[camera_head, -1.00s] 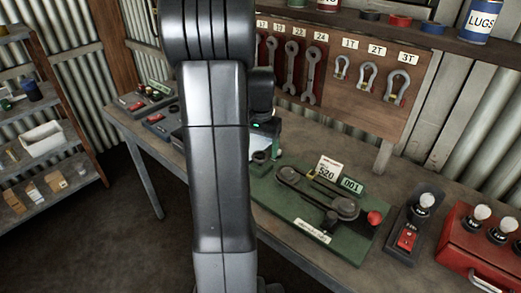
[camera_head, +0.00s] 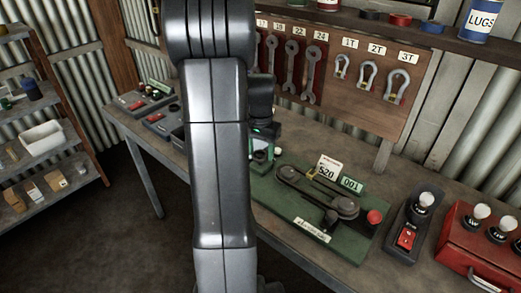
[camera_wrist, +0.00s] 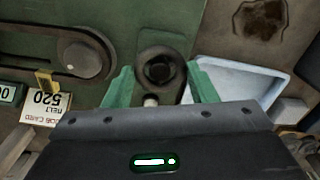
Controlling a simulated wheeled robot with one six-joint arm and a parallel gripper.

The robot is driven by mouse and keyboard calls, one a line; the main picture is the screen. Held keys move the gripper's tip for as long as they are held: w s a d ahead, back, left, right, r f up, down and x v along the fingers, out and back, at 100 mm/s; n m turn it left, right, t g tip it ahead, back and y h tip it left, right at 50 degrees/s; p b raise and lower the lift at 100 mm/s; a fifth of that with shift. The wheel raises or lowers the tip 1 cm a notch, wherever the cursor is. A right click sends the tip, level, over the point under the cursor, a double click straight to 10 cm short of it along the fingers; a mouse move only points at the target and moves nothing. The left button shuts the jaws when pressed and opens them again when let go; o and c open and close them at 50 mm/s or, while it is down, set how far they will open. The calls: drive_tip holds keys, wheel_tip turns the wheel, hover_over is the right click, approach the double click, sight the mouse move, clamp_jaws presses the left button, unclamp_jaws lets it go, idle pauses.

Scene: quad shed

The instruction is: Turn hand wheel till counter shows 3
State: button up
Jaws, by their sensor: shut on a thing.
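In the head view my gripper (camera_head: 264,150) is down at the wheel, partly behind my arm, and the wheel is mostly hidden. The counter (camera_head: 351,184) on the green board (camera_head: 290,212) reads 001. Its edge also shows in the wrist view (camera_wrist: 8,93).
A belt drive (camera_head: 318,194), a job card (camera_head: 326,167) reading 520 and a red knob (camera_head: 375,217) are on the board. A pale blue tray (camera_wrist: 235,75) lies close beside my gripper. A switch box (camera_head: 408,238) and red case (camera_head: 470,250) stand to the right.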

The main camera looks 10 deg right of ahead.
drive_tip(key=n, duration=0.4)
drive_tip(key=shift+n, duration=0.4)
drive_tip(key=n, duration=0.4)
drive_tip(key=shift+n, duration=0.3)
drive_tip(key=n, duration=0.9)
drive_tip(key=shift+a, duration=0.1)
drive_tip(key=o, duration=1)
